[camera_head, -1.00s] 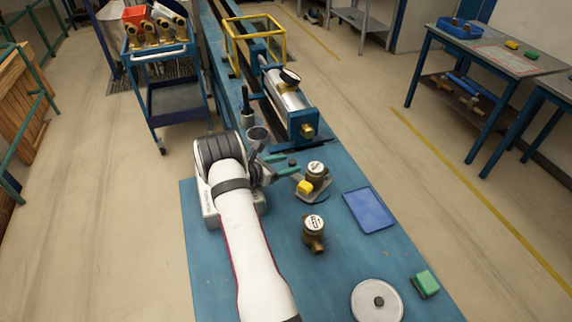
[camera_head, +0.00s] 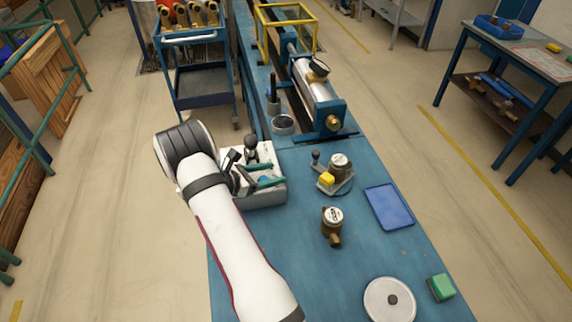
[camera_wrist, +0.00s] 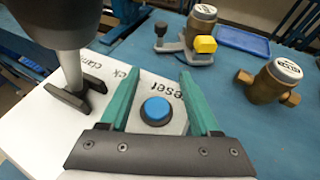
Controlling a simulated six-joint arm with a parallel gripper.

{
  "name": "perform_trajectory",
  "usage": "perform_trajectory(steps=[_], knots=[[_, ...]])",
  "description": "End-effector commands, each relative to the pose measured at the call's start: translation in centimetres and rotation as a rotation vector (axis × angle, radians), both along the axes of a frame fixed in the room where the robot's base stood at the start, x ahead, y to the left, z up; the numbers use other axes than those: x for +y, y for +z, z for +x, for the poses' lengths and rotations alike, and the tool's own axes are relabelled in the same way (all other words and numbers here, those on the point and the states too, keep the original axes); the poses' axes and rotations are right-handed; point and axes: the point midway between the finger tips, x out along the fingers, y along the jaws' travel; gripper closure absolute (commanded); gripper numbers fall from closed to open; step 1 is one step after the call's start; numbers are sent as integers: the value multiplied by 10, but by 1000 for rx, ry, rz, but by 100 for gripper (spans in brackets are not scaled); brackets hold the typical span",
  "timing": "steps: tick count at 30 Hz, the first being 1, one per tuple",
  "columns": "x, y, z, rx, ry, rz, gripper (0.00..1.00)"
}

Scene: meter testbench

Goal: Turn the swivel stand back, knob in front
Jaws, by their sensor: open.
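The swivel stand (camera_head: 345,186) is a small grey plate on the blue bench, bearing a brass meter (camera_head: 340,163). A dark upright knob (camera_head: 315,158) stands at its far left corner and a yellow block (camera_head: 327,180) at its near left. In the wrist view, the stand's knob (camera_wrist: 160,29) is left of the meter and the yellow block (camera_wrist: 206,44) is in front of it. My gripper (camera_head: 275,174) is open and empty, left of the stand and apart from it. In the wrist view, its green fingers (camera_wrist: 158,78) spread above the white control box, either side of a blue button (camera_wrist: 156,110).
A second brass meter (camera_head: 332,222) stands in front of the stand. A blue tray (camera_head: 389,207) lies to the right; a round white disc (camera_head: 390,299) and green block (camera_head: 441,287) are nearer. The clamping bench (camera_head: 318,95) is behind.

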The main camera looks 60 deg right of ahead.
Motion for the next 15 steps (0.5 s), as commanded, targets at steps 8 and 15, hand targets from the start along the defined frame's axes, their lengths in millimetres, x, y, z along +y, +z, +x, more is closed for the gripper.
perform_trajectory(steps=[8, 15], knots=[[10, 0, 3, 0, -1, 0, 37], [-19, 22, -4, 40, -9, -33, 58]])
